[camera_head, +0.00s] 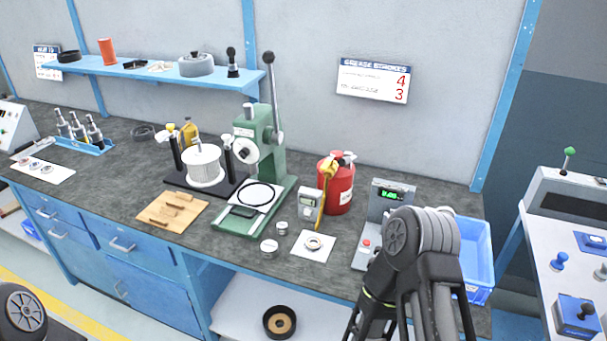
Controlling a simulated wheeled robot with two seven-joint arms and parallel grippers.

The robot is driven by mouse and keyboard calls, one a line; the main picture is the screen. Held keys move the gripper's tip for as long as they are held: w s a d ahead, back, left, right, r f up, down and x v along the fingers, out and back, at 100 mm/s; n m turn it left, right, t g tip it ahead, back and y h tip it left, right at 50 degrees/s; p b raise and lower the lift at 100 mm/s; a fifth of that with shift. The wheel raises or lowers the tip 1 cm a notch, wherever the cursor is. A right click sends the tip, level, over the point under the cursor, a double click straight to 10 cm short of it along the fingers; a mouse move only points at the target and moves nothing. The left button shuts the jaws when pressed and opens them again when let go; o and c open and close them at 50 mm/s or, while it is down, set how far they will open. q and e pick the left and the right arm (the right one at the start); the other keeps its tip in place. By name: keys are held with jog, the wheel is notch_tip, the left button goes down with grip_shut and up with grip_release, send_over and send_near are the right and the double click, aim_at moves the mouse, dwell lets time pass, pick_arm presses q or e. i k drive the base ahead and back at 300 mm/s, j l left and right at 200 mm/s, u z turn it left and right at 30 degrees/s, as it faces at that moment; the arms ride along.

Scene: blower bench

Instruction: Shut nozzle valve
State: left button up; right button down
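A red canister (338,190) stands upright at the back of the bench, right of the green press. Light metal and yellow fittings (343,159) sit on its top, and a yellow arm-like part (323,192) hangs down its left front. I cannot tell for sure which part is the nozzle valve, nor whether any valve is open or shut.
The green press (262,165), a small white box meter (310,204) and a grey device with a green display (386,206) stand around the canister. A blue bin (478,262) stands right, partly behind my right arm.

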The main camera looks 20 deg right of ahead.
aim_at(328, 162)
jog(key=i+z, duration=0.15)
jog(key=z, duration=0.2)
jog(key=i+z, duration=0.1)
jog(key=z, duration=0.3)
